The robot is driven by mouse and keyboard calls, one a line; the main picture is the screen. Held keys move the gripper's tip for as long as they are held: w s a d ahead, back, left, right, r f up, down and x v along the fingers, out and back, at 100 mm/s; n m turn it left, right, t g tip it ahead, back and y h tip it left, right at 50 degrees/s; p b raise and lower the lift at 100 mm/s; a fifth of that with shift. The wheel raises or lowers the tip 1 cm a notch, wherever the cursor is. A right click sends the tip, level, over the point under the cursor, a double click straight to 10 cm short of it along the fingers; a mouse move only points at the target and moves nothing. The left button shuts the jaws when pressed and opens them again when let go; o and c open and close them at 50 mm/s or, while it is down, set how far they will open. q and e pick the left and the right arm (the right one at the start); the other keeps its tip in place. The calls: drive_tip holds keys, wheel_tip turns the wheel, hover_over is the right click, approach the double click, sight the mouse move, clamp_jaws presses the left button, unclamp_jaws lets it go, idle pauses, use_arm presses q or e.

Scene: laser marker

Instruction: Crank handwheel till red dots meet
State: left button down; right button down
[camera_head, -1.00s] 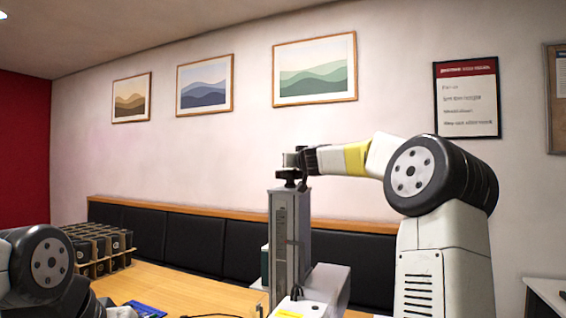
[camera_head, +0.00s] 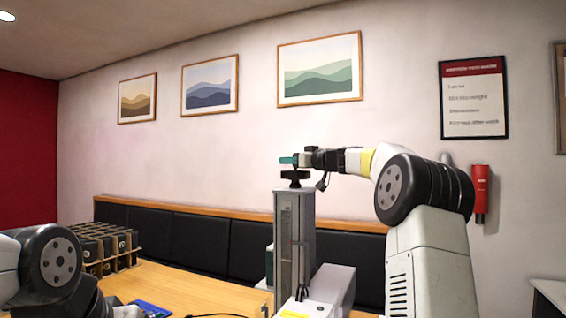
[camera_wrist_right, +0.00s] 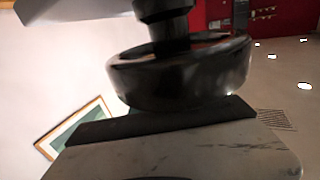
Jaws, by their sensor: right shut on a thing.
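The black handwheel (camera_head: 295,174) sits on top of the tall grey column of the laser marker (camera_head: 293,235). My right gripper (camera_head: 299,160) reaches it from the right at the column's top and is shut on the handwheel. A small teal piece (camera_head: 287,160) shows at its left end. In the right wrist view the round black handwheel (camera_wrist_right: 185,75) lies close between the fingers, above one finger's dark pad (camera_wrist_right: 165,125). No red dots can be made out.
A rack of dark boxes (camera_head: 105,247) stands on the wooden table (camera_head: 190,287), with a blue item (camera_head: 150,308) near the front. A black padded bench (camera_head: 200,240) runs along the wall behind. A red extinguisher (camera_head: 480,193) hangs at the right.

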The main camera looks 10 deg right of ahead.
drive_tip(key=n+g+y, duration=0.1)
drive_tip(key=a+n+g+y, duration=0.1)
drive_tip(key=n+g+y, duration=0.1)
drive_tip(key=y, duration=0.1)
drive_tip(key=shift+s+a+n+g, duration=0.2)
drive_tip(key=shift+a+n+g, duration=0.1)
drive_tip(key=shift+a, duration=0.05)
drive_tip(key=shift+s+a+n+g+y, duration=0.15)
drive_tip(key=shift+a+n+g+y, duration=0.05)
drive_tip(key=shift+n+g+y, duration=0.35)
drive_tip(key=shift+s+a+r+n+g+y, duration=0.15)
drive_tip(key=shift+n+g+y, duration=0.1)
drive_tip(key=shift+g, duration=0.2)
drive_tip(key=c, duration=1.3)
unclamp_jaws()
drive_tip(key=shift+v, duration=3.85)
